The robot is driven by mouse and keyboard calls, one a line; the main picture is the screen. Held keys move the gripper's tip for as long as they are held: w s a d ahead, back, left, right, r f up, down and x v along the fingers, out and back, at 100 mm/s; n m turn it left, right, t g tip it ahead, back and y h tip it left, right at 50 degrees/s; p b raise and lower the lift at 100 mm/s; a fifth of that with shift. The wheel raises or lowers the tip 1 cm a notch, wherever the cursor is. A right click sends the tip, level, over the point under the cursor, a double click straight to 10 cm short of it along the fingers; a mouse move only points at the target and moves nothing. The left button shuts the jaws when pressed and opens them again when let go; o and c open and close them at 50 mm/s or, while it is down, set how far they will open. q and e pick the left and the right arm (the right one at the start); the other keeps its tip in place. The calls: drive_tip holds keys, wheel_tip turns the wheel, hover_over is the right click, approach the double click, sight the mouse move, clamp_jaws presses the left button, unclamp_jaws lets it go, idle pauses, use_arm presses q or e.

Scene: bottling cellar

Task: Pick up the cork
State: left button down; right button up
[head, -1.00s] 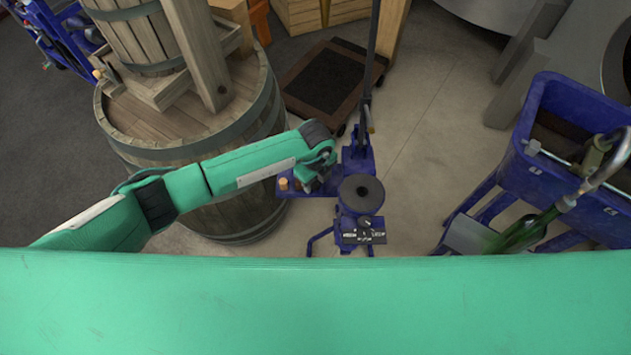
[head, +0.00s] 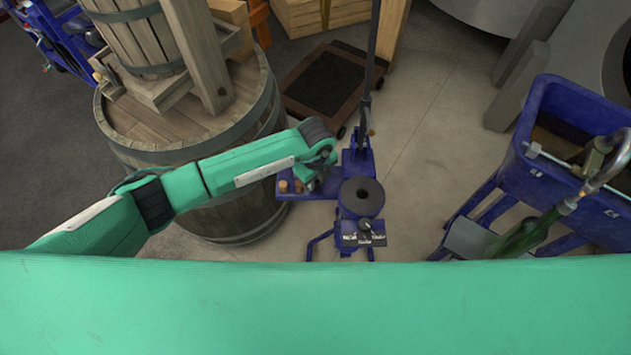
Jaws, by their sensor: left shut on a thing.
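My left gripper (head: 313,183) reaches in from the left over the blue tray (head: 328,192) of the floor-standing corking machine (head: 361,197). Its jaws are shut on a cork; the wrist and fingers hide most of the grip, and I cannot tell whether the cork is clear of the tray. A light tan cork (head: 283,186) stands at the tray's left end, apart from the gripper. A darker brown cork (head: 298,187) shows just left of the fingers; I cannot tell whether they touch it. My right gripper is not in view.
A wooden barrel (head: 190,150) carrying a press stands left, under my arm. The corker's dark upright lever (head: 369,70) rises just right of my gripper. A blue trough (head: 560,190) with a green bottle (head: 525,236) is at right. Bare floor (head: 425,150) lies between.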

use_arm(q)
wheel_tip(320, 180, up, 19)
drive_tip(key=b, duration=0.4)
drive_tip(key=shift+f, duration=0.15)
idle(0.6)
